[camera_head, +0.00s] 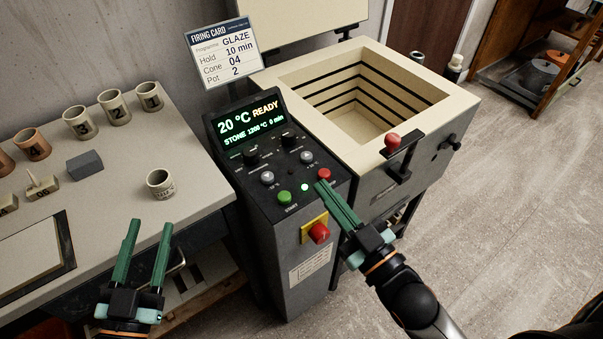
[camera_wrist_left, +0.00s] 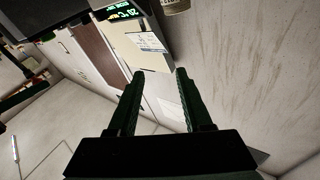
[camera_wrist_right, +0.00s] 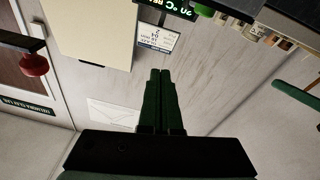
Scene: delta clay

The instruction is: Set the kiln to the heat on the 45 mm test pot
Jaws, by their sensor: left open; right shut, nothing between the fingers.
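The kiln control panel (camera_head: 290,170) has a lit display (camera_head: 248,124) reading "20 °C READY" and "STONE 1260 °C 0 min". Below are dark knobs, grey buttons (camera_head: 267,178), a green start button (camera_head: 285,197) and a red button (camera_head: 324,174). Test pots numbered 1 (camera_head: 150,97), 2 (camera_head: 114,107) and 3 (camera_head: 82,122) stand on the bench. A smaller pot (camera_head: 160,183) stands alone, its marking too small to read. My right gripper (camera_head: 323,185) is shut and empty by the red button; contact is unclear. My left gripper (camera_head: 151,222) is open and empty before the bench.
The firing card (camera_head: 224,53) reads Glaze, hold 10 min, cone 04, pot 2. The open kiln (camera_head: 365,98) looks empty; its latch has a red knob (camera_head: 393,140). A large red knob (camera_head: 319,233) is on the panel's front. A grey block (camera_head: 84,165) lies on the bench.

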